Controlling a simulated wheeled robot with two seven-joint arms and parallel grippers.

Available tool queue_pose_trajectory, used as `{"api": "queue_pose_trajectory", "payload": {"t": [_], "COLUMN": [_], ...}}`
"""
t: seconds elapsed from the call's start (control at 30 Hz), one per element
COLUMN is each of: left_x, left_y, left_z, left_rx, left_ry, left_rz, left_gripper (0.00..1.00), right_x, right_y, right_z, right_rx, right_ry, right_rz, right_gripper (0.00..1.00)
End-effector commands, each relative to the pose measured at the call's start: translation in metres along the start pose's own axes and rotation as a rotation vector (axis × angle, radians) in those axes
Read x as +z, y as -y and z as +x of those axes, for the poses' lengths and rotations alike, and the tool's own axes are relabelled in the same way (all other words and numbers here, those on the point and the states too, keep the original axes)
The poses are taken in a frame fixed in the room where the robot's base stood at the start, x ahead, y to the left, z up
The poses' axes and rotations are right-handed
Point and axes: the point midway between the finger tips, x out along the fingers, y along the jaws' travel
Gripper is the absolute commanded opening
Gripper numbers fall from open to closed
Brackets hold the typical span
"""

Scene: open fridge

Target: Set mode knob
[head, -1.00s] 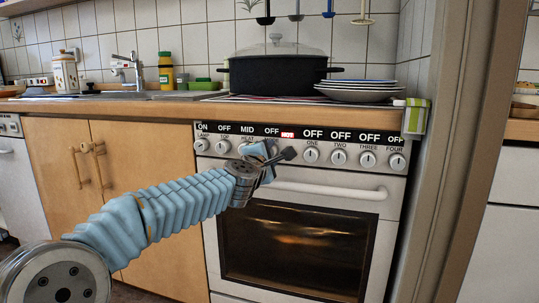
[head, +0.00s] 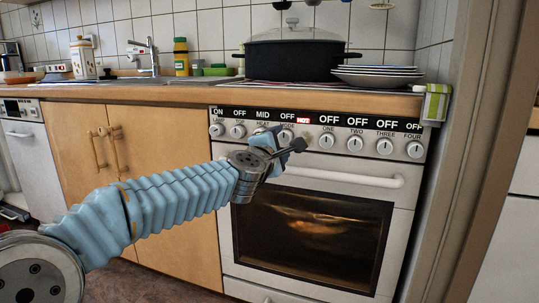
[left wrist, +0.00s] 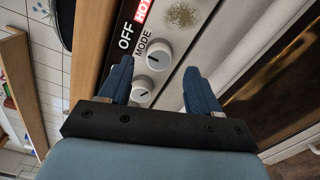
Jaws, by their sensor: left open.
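The mode knob (head: 285,135) is a white round knob on the oven's control panel, under a display reading OFF and beside a red HOT sign. In the head view my left gripper (head: 291,140) is at this knob and partly covers it. In the left wrist view the mode knob (left wrist: 158,55) with its MODE label lies between the open fingertips, near their ends. I cannot tell whether a finger touches it. A second knob (left wrist: 142,92) shows farther down between the fingers. The gripper holds nothing visible. My right gripper is not in view.
The heat knob (head: 262,131) and knob ONE (head: 327,140) flank the mode knob. The oven handle (head: 345,177) runs below the panel. A black pot (head: 295,60) and stacked plates (head: 375,76) stand above. A green striped cloth (head: 435,103) hangs at the right corner.

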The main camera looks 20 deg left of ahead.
Motion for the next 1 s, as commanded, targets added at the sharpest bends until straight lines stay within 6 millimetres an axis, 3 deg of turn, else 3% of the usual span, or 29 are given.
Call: {"api": "queue_pose_trajectory", "payload": {"t": [0.2, 0.4, 0.57, 1.0], "left_x": [0.000, 0.001, 0.000, -0.001], "left_y": [-0.001, 0.000, 0.001, 0.008], "left_z": [-0.054, -0.084, -0.091, -0.087], "left_rx": [0.001, 0.000, 0.000, -0.013], "left_ry": [0.001, 0.001, 0.000, -0.001], "left_rz": [0.000, 0.000, 0.000, 0.014], "left_gripper": [0.63, 0.63, 0.63, 0.63], "right_x": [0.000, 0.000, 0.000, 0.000], "right_y": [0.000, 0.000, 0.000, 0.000], "right_z": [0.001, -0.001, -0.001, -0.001], "right_rx": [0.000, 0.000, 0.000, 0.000], "right_ry": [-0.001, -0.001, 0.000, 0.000], "right_rz": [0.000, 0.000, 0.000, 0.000], "right_gripper": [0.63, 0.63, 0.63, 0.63]}}
